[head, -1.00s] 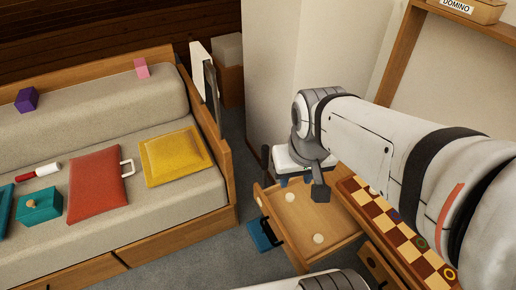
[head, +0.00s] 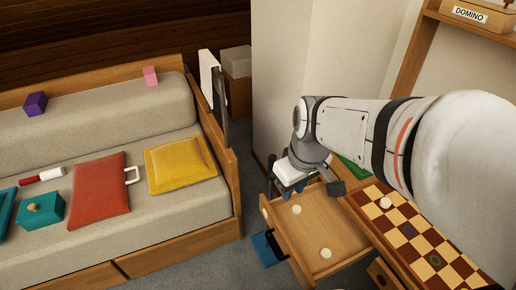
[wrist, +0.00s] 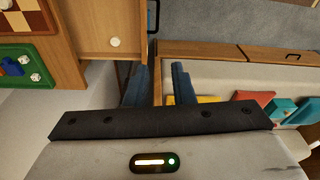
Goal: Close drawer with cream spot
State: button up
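The wooden drawer (head: 322,222) stands pulled open from the desk in the head view. Cream discs lie on its floor, and a cream spot (head: 264,212) shows near the far end of its front. A dark handle (head: 279,244) is on the front. In the wrist view the drawer (wrist: 92,22) is at the upper left, with a cream disc inside and its handle (wrist: 152,15) at the top. My gripper (wrist: 160,82) is open and empty, its two blue fingers apart, near the drawer's far front corner. In the head view my arm partly hides it.
A checkered board (head: 420,240) with rings and a green tray (head: 355,166) lie on the desk. A sofa (head: 130,245) with cushions stands left. A blue object (head: 266,246) is below the drawer front. Grey floor lies between sofa and desk.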

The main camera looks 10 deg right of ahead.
jog(key=w+f+n+b, duration=0.2)
jog(key=f, duration=0.2)
jog(key=w+f+n+g+y+b, duration=0.1)
jog(key=w+f+n+b, duration=0.1)
jog(key=f+n, duration=0.1)
jog(key=w+f+n+b, duration=0.2)
jog(key=f+n, duration=0.1)
jog(key=f, duration=0.1)
jog(key=shift+a+f+g, duration=0.3)
jog(key=shift+a+f, duration=0.05)
jog(key=shift+f, duration=0.05)
grip_shut()
jog(key=n+g+y+b, duration=0.1)
jog(key=n+y+b, duration=0.1)
jog(key=n+b, duration=0.5)
send_over(275, 222)
jog(key=s+a+p, duration=0.1)
notch_tip(275, 222, down, 12)
jog(key=n, duration=0.1)
jog(key=f, duration=0.3)
jog(key=f+b, duration=0.1)
jog(key=f, duration=0.5)
jog(key=shift+s+d+f, duration=0.1)
jog(key=shift+d+f, duration=0.05)
jog(key=shift+d, duration=0.1)
jog(key=shift+d+n+b, duration=0.1)
jog(key=shift+n+b, duration=0.2)
